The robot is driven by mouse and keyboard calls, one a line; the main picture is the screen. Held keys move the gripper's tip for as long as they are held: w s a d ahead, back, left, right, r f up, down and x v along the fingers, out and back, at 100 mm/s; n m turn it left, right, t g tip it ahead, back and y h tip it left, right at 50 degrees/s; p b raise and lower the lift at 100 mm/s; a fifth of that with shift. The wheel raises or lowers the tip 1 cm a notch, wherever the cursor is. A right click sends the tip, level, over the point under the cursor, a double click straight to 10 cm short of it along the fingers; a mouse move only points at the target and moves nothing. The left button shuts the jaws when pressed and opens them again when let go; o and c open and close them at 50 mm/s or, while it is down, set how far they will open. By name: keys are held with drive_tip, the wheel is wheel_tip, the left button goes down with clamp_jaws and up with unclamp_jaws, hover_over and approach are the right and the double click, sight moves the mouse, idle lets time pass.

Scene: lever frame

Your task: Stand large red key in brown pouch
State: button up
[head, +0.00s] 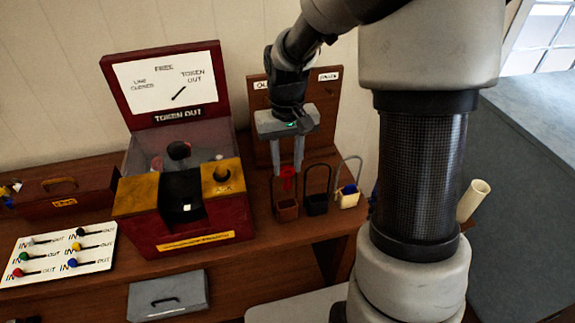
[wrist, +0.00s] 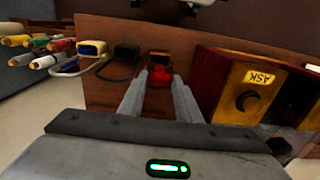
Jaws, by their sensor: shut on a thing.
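The large red key (head: 288,178) is between the fingertips of my gripper (head: 287,169). The key hangs over the brown pouch (head: 287,212), which stands on the wooden bench with its handle loop up. In the wrist view the red key (wrist: 160,76) shows between the fingertips (wrist: 160,74), in line with the brown pouch (wrist: 159,54). The fingers are shut on the key. Its lower end is hard to make out, and I cannot tell whether it is inside the pouch mouth.
A black pouch (head: 317,206) and a cream pouch (head: 348,200) with a blue thing in it stand just right. The red token box (head: 203,235) is close on the left. A wooden board (head: 262,98) stands behind. A switch panel (head: 62,254) lies far left.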

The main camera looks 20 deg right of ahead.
sight(287, 176)
drive_tip(key=shift+w, duration=0.3)
drive_tip(key=shift+s+f+b, duration=0.2)
drive_tip(key=shift+f+b, duration=0.35)
drive_tip(key=shift+f, duration=0.05)
drive_tip(key=shift+f+b, duration=1.6)
drive_tip(key=shift+f, duration=0.55)
drive_tip(key=shift+f, duration=0.2)
drive_tip(key=shift+f+b, duration=2.45)
drive_tip(key=shift+f, duration=0.8)
drive_tip(key=shift+f, duration=0.2)
drive_tip(key=o, duration=1.2)
